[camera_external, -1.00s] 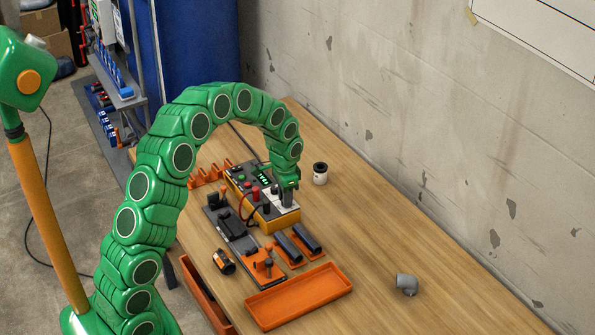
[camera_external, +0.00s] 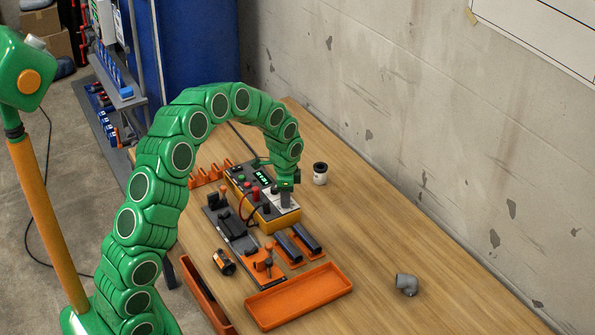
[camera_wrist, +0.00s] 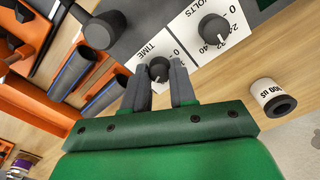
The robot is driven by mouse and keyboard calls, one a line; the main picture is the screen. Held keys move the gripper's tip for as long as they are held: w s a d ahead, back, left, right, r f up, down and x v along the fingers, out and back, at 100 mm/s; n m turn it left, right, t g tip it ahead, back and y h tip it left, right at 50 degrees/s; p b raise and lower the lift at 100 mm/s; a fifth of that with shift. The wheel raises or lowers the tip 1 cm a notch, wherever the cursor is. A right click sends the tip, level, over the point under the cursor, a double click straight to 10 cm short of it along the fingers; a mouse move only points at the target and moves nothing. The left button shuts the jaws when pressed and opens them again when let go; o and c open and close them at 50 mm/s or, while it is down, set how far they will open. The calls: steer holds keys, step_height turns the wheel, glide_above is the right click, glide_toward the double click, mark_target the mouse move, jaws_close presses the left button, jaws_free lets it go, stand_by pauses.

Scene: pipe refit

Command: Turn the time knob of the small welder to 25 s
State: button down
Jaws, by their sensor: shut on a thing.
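The small welder (camera_external: 252,180) is a box with an orange base, a grey top and a green lit display, standing on the wooden table. In the wrist view its time knob (camera_wrist: 159,68) is a small black knob on a white scale marked TIME. My gripper (camera_wrist: 160,80) is shut on the time knob, one grey finger on each side. In the external view my gripper (camera_external: 285,198) points down onto the welder's near right part and hides the knob. The volts knob (camera_wrist: 213,29) sits beside it on its own scale. The exact time setting is not readable.
A white roll (camera_external: 320,174) stands right of the welder. An orange tray (camera_external: 298,297), dark pipes (camera_external: 306,237) and a clamp fixture (camera_external: 232,228) lie in front and left. A grey elbow (camera_external: 407,285) lies at right. The table's right side is mostly clear.

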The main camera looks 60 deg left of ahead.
steer(key=shift+w+d+r, duration=0.1)
steer(key=c, duration=0.9)
jaws_free()
step_height(320, 180, up, 7)
steer(key=shift+r, duration=0.35)
